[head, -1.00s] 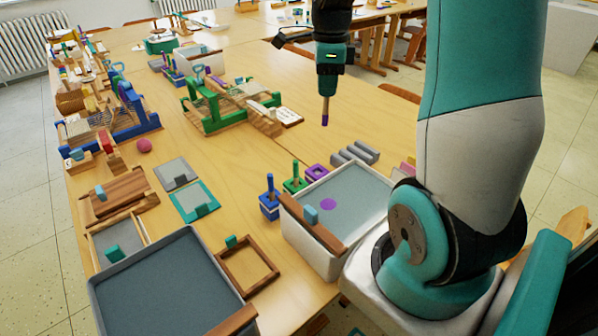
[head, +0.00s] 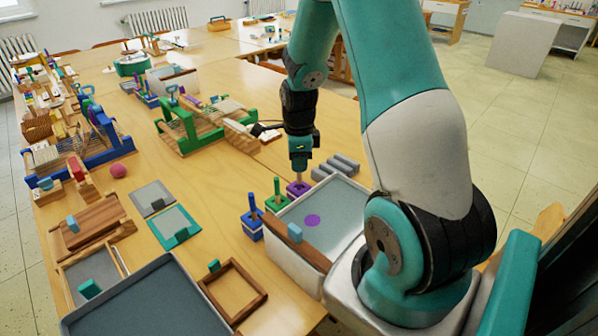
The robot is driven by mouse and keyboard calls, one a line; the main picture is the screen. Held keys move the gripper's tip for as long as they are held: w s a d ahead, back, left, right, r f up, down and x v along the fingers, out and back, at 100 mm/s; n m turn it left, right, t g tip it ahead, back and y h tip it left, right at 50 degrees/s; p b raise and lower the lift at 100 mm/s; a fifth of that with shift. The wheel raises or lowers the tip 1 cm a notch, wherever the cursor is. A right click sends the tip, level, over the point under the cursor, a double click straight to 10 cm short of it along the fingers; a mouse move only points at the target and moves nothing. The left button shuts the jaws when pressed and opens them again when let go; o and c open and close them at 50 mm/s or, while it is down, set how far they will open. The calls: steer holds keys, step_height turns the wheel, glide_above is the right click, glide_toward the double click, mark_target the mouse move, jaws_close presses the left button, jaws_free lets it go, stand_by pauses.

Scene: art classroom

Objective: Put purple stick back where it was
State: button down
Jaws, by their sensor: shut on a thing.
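My gripper (head: 300,167) points straight down and is shut on the purple stick (head: 299,181), a thin wooden rod. Only a short piece of the rod shows below the jaws. The purple block (head: 298,190) is directly beneath it, at the far left edge of the white tray. The stick's purple lower end is out of sight at the block. I cannot tell how deep it sits in the block's hole.
A green block (head: 277,203) and a blue block (head: 252,222), each with an upright stick, stand close by in a row. The white-walled tray (head: 291,262) is just in front. Grey ridged bars (head: 335,167) lie to the right. Open tabletop lies left of the blocks.

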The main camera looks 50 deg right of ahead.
steer(key=shift+f, duration=1.6)
steer(key=shift+f, duration=0.1)
steer(key=c, duration=1.1)
jaws_free()
steer(key=shift+c, duration=0.2)
step_height(320, 180, up, 12)
steer(key=shift+r, duration=0.15)
steer(key=s+a+r+n+t+y, duration=0.15)
steer(key=a+r+n, duration=0.25)
steer(key=a+n, duration=0.6)
steer(key=s+a+r+n+g+y, duration=0.1)
steer(key=s+a+r+n, duration=0.2)
steer(key=a+n, duration=0.65)
steer(key=s+a+r+n+y, duration=0.1)
steer(key=s+a+r+n, duration=0.2)
steer(key=s+a+n, duration=0.9)
steer(key=shift+s+a+r+n+y, duration=0.25)
steer(key=shift+n+y, duration=0.1)
steer(key=shift+n, duration=0.9)
